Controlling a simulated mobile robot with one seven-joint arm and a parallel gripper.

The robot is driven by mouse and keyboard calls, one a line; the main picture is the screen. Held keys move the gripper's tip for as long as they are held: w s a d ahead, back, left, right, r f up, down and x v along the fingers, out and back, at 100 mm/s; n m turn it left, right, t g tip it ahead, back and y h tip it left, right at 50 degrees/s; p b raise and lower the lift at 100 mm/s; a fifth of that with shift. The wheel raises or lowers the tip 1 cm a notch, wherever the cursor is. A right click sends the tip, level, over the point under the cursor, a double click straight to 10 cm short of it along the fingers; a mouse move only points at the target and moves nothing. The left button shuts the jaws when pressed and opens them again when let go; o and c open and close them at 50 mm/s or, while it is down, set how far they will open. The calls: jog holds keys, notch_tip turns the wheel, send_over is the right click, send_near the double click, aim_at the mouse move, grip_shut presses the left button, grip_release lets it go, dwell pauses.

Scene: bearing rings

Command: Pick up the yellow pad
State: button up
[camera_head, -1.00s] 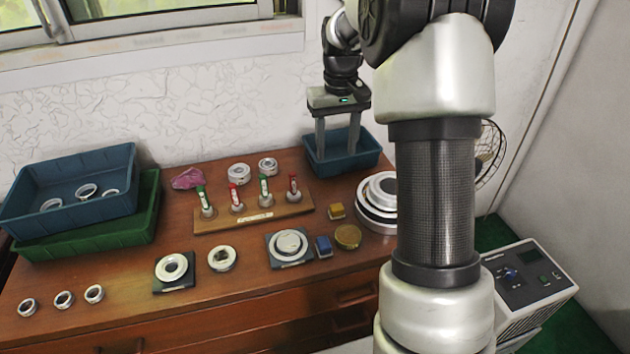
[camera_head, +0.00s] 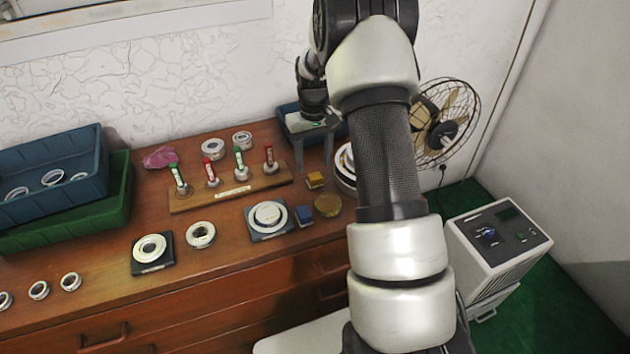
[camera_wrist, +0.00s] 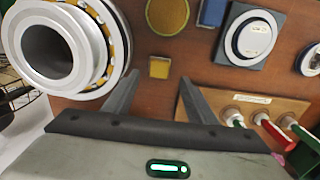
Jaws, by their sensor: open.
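The yellow pad (camera_head: 315,180) is a small square block lying on the wooden dresser top, just right of the marker rack. My gripper (camera_head: 314,168) is open and empty, pointing down above the pad. In the wrist view my two fingers (camera_wrist: 158,82) are spread wide, with nothing between them.
A blue pad (camera_head: 304,214) and a round brass disc (camera_head: 327,205) lie close to the yellow pad. Large bearing rings (camera_wrist: 62,50) stand beside it. The wooden marker rack (camera_head: 232,192) is on the other side. A blue bin (camera_head: 290,117) stands behind.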

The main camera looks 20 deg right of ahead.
aim_at(315, 176)
notch_tip(315, 176, down, 5)
jog(key=shift+s+d+f, duration=0.1)
jog(key=shift+s+f, duration=0.05)
jog(key=c, duration=1.2)
jog(key=shift+o, duration=0.2)
notch_tip(315, 176, up, 10)
jog(key=o, duration=0.4)
jog(key=c, duration=0.3)
